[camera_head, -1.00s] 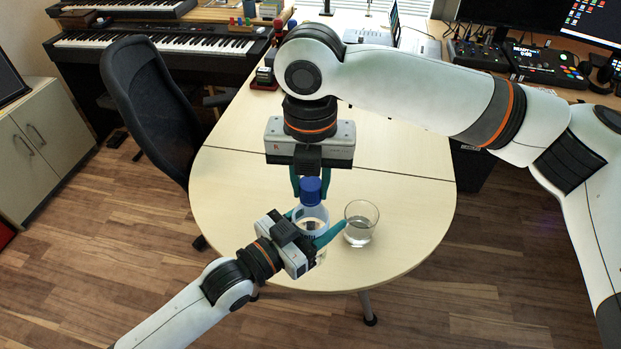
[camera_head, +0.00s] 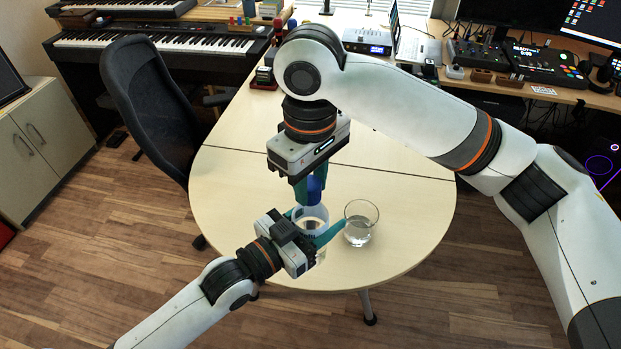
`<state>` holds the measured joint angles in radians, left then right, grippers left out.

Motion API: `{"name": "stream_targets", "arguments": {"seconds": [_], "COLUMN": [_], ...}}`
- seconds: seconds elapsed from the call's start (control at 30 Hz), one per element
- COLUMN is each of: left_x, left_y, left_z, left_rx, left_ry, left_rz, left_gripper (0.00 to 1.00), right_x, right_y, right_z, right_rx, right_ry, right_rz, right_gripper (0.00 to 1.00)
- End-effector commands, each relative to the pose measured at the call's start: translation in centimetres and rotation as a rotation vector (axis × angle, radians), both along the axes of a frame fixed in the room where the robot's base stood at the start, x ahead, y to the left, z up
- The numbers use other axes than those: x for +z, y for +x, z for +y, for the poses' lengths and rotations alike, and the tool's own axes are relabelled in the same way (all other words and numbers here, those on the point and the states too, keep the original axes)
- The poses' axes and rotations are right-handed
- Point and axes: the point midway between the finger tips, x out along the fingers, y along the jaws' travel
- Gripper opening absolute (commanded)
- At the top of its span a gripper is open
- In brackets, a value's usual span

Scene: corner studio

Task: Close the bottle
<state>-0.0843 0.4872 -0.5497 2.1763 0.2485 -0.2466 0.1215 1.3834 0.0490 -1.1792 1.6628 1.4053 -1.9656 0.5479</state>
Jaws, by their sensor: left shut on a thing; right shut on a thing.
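A clear bottle (camera_head: 311,216) with a blue cap (camera_head: 315,188) stands upright near the front of the light wooden table. My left gripper (camera_head: 318,232) comes in from the lower left and is shut around the bottle's body. My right gripper (camera_head: 308,188) reaches down from above and is shut on the blue cap, which sits at the top of the bottle. The bottle's neck is partly hidden, so I cannot tell how tightly the cap sits.
A glass (camera_head: 361,222) with some clear liquid stands close to the right of the bottle, near my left fingertips. The table (camera_head: 415,205) is bare to the right and left. A black office chair (camera_head: 150,105) stands at its left edge.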

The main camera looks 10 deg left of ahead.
Motion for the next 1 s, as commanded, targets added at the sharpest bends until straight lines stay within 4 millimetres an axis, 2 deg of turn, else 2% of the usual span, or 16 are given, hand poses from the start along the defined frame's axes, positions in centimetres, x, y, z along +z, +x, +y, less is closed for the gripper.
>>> {"name": "stream_targets", "arguments": {"seconds": [0.1, 0.2, 0.37, 0.4, 0.53, 0.57, 0.87, 1.0], "left_x": [0.1, 0.1, 0.1, 0.1, 0.1, 0.1, 0.1, 0.1], "left_y": [-0.1, -0.1, -0.1, -0.1, -0.1, -0.1, 0.0, 0.0], "left_z": [-0.1, -0.1, -0.1, -0.1, -0.1, -0.1, 0.0, 0.0], "left_rx": [-0.002, -0.002, -0.003, -0.003, -0.002, -0.002, -0.001, -0.001], "left_ry": [0.000, 0.000, 0.000, 0.000, 0.000, 0.000, -0.001, -0.001], "left_rz": [-0.004, -0.004, -0.004, -0.004, -0.004, -0.004, -0.003, -0.003], "left_gripper": [0.00, 0.00, 0.00, 0.00, 0.00, 0.00, 0.00, 0.00], "right_x": [0.0, 0.0, 0.0, 0.0, 0.0, 0.0, 0.2, 1.7], "right_y": [0.0, 0.1, 0.1, 0.1, 0.1, 0.1, 0.1, 0.1], "right_z": [0.1, 0.0, 0.0, 0.0, 0.0, 0.0, 0.0, 0.0], "right_rx": [-0.256, -0.434, -0.474, -0.474, -0.472, -0.472, -0.470, -0.470], "right_ry": [0.004, 0.004, 0.003, 0.003, 0.003, 0.003, 0.002, 0.003], "right_rz": [-0.001, -0.001, -0.003, -0.003, -0.003, -0.003, -0.002, -0.006], "right_gripper": [0.02, 0.02, 0.02, 0.31, 0.53, 0.55, 0.55, 0.55]}}
